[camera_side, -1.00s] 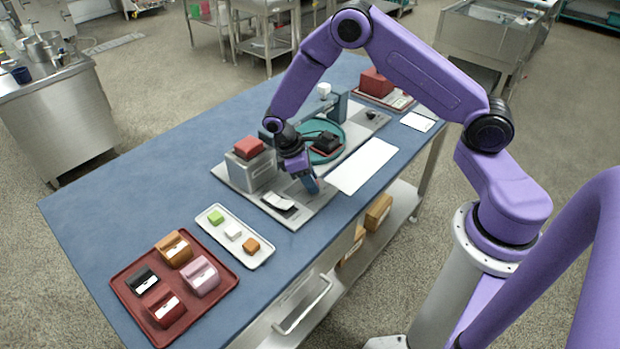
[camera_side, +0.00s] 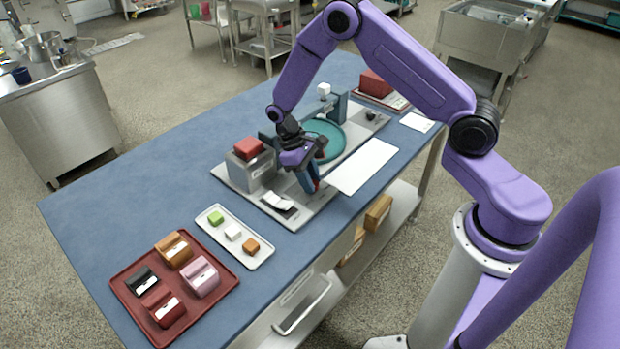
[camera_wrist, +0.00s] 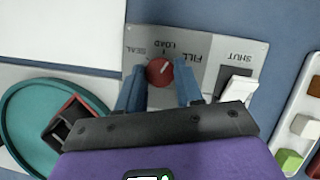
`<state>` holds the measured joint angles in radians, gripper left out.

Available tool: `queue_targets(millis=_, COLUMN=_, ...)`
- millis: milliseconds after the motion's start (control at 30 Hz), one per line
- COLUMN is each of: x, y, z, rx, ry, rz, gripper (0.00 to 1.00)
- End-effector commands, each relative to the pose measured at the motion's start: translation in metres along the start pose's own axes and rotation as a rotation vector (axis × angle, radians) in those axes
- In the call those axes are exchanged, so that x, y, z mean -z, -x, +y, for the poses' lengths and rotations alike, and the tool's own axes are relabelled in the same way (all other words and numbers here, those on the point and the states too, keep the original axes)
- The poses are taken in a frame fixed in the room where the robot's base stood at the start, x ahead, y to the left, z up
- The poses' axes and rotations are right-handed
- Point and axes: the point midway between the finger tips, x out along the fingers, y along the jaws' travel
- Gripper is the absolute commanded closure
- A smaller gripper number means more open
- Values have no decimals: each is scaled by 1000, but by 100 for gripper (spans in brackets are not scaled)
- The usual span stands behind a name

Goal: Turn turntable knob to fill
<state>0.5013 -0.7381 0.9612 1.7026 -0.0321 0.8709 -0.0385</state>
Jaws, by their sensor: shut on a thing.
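The red turntable knob (camera_wrist: 158,70) sits on a grey panel between the SEAL, LOAD and FILL labels in the wrist view. A light mark shows on its face; I cannot tell exactly which label it points at. My gripper (camera_wrist: 158,88) has its blue fingers on both sides of the knob and is shut on it. In the side view my gripper (camera_side: 313,188) reaches down to the front edge of the machine plate, with a little red showing at its tips. The teal turntable (camera_side: 332,129) lies behind it; it also shows in the wrist view (camera_wrist: 20,115).
A white rocker switch (camera_wrist: 240,90) by the SHUT label is close to the knob. A dark red-edged box (camera_wrist: 70,122) overlaps the turntable in the wrist view. A grey housing (camera_side: 262,171) stands left of my gripper. A white tray (camera_side: 259,264) and maroon tray (camera_side: 190,332) lie farther left.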

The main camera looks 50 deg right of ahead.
Motion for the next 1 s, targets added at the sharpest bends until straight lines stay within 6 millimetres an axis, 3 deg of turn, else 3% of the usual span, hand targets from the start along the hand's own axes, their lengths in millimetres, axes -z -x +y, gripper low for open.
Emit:
queue_targets(millis=500, x=0, y=1, z=3, rx=164, ry=-395, rz=1, gripper=95)
queue_targets(millis=1000, x=0, y=1, z=4, rx=221, ry=-533, rz=3, gripper=95)
